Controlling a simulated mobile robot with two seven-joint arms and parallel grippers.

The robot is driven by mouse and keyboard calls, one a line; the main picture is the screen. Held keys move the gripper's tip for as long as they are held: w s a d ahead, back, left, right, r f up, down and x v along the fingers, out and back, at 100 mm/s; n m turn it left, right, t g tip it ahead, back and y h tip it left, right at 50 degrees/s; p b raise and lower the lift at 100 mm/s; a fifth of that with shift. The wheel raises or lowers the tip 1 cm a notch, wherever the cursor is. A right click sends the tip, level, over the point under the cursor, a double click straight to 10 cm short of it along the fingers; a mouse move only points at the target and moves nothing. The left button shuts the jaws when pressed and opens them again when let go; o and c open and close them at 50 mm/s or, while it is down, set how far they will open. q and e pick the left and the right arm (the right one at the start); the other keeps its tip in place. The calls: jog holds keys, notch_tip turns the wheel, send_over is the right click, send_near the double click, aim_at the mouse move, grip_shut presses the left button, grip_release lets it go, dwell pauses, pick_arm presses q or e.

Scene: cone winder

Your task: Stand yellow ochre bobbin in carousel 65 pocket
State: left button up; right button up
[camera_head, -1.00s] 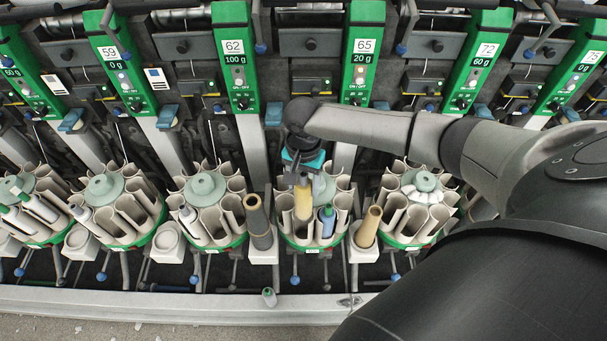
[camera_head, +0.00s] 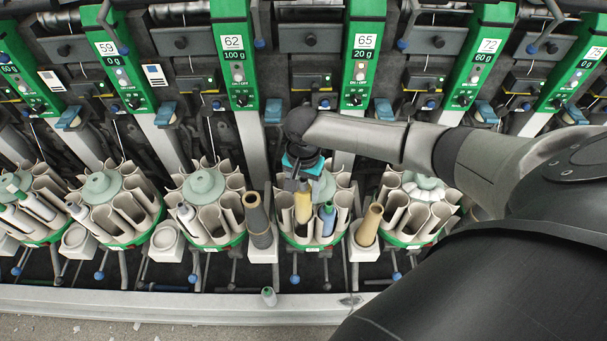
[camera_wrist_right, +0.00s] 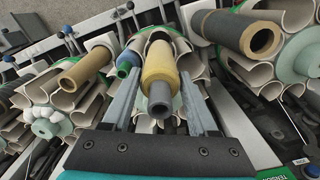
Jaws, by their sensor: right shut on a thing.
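The yellow ochre bobbin (camera_head: 303,206) is upright, with its lower end down among the front pockets of carousel 65 (camera_head: 311,241). In the right wrist view the bobbin (camera_wrist_right: 159,66) has its grey tube end toward me, between my two fingers. My right gripper (camera_head: 301,180) is over the carousel's front; it is shut on the bobbin's upper end, and its fingers also show in the right wrist view (camera_wrist_right: 160,102). A blue bobbin with a green top (camera_head: 327,219) stands in the pocket to the right. How deep the ochre bobbin sits is hidden. My left gripper is not in view.
A grey-wound cone (camera_head: 260,226) stands on a peg left of the carousel, and a brown cone (camera_head: 369,225) right of it. Neighbouring carousels (camera_head: 205,187) (camera_head: 423,183) flank these.

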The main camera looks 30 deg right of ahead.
aim_at(303, 180)
jog(key=shift+f+b, duration=0.95)
jog(key=shift+f, duration=1.35)
jog(key=shift+f+b, duration=1.1)
jog(key=shift+f, duration=0.9)
jog(key=o, duration=1.3)
jog(key=shift+c, duration=0.2)
jog(key=shift+r, duration=0.1)
notch_tip(303, 180, up, 15)
jog(key=p, duration=0.2)
jog(key=shift+r+p, duration=0.1)
jog(key=shift+p, duration=0.3)
